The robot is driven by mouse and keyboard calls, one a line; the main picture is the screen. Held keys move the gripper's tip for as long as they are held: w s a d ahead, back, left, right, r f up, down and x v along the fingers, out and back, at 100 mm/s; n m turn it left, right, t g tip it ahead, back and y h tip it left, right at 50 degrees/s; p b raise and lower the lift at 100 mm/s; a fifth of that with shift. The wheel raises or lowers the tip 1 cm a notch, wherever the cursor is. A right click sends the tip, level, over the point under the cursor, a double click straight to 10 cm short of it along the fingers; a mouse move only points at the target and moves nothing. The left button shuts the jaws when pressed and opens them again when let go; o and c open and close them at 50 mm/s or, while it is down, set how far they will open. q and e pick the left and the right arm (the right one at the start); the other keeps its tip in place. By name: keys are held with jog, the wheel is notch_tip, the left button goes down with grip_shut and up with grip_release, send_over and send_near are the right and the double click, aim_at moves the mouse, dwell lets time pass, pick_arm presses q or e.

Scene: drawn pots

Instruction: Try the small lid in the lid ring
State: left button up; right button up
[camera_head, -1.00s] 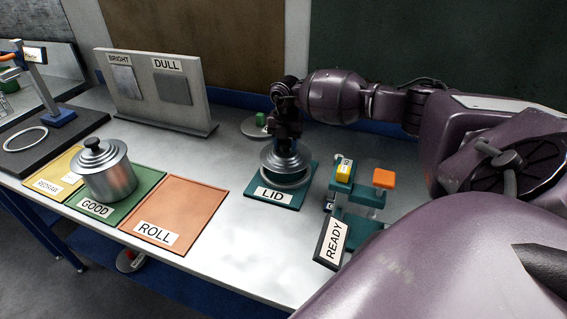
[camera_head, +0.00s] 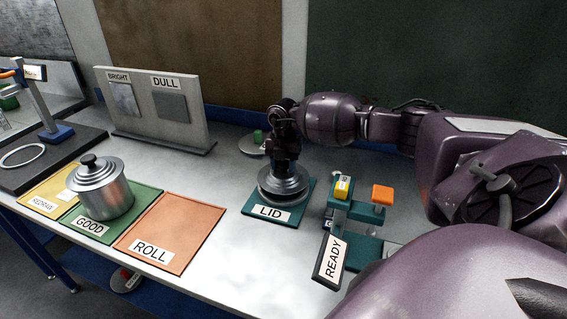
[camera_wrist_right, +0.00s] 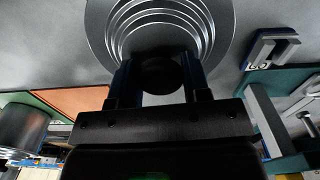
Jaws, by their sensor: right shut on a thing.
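My right gripper (camera_head: 284,166) is shut on the dark knob of a grey stepped lid (camera_head: 284,184). In the right wrist view the knob (camera_wrist_right: 160,74) sits between the two fingers, with the lid's ringed disc (camera_wrist_right: 165,22) beyond. The lid is low over the lid ring on the teal LID base (camera_head: 300,209) and looks about level. It covers nearly all of the ring, so I cannot tell whether it sits inside it or on its rim. My left gripper is not in view.
A lidded pot (camera_head: 100,190) stands on the green GOOD mat. The orange ROLL mat (camera_head: 175,225) is bare. A teal stand with a READY sign (camera_head: 331,261) is close right of the LID base. Another lid with a green knob (camera_head: 257,136) lies behind my gripper.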

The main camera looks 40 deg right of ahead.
aim_at(283, 163)
jog(key=shift+f, duration=0.3)
pick_arm(q)
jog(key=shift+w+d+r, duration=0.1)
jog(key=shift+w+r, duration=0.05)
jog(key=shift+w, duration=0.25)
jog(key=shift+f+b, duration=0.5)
jog(key=shift+b, duration=0.05)
pick_arm(e)
jog(key=shift+f, duration=0.85)
jog(key=o, duration=1.1)
jog(key=shift+r, duration=0.1)
pick_arm(q)
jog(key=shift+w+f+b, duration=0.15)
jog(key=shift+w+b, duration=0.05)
jog(key=shift+b, duration=0.25)
pick_arm(e)
notch_tip(283, 163, up, 11)
jog(key=shift+f, duration=0.2)
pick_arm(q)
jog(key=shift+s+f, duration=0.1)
